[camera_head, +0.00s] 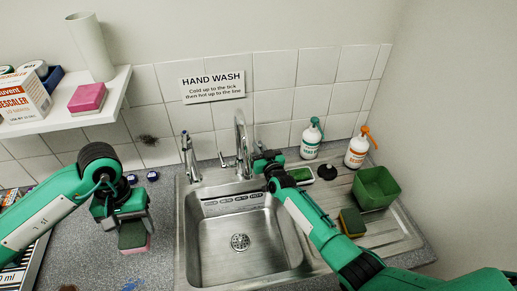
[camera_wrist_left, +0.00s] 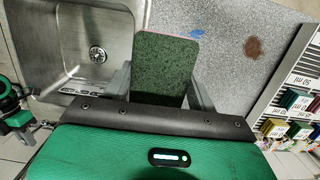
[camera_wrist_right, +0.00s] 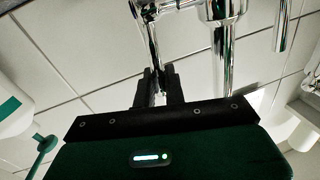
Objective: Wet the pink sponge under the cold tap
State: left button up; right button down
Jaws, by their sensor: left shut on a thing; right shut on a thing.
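The pink sponge (camera_head: 133,243) has a dark green scouring pad and a pink underside. My left gripper (camera_head: 122,218) is shut on it, left of the steel sink (camera_head: 183,240) and above the grey counter. In the left wrist view the sponge's green face (camera_wrist_left: 165,62) sits between the two fingers. A tall chrome tap (camera_head: 241,130) stands behind the basin; a smaller chrome tap (camera_head: 189,158) stands at its back left. My right gripper (camera_head: 261,163) is shut on a chrome lever (camera_wrist_right: 153,45) beside the tall tap. No water stream is discernible.
A pink block (camera_head: 87,97) lies on the white shelf (camera_head: 75,118). A green tub (camera_head: 376,188) and a yellow-green sponge (camera_head: 352,222) are on the drainboard. Two pump bottles (camera_head: 311,140) stand behind. A sign (camera_head: 213,87) hangs above. The basin is empty around its drain (camera_head: 240,242).

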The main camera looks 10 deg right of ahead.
jog(key=shift+s+f+n+t+y+b, duration=0.2)
jog(key=shift+s+t+b, duration=0.45)
jog(key=shift+b, duration=1.65)
jog(key=shift+s+f+n+t+y+b, duration=0.1)
jog(key=shift+s+t+y+b, duration=0.2)
jog(key=shift+t+b, duration=1.25)
jog(key=shift+r+g+b, duration=0.1)
jog(key=shift+g+b, duration=0.55)
jog(key=shift+g, duration=0.05)
jog(key=c, duration=1.6)
grip_release()
jog(key=shift+o, duration=0.2)
jog(key=b+v, duration=0.2)
jog(key=v, duration=0.5)
jog(key=shift+s, duration=0.25)
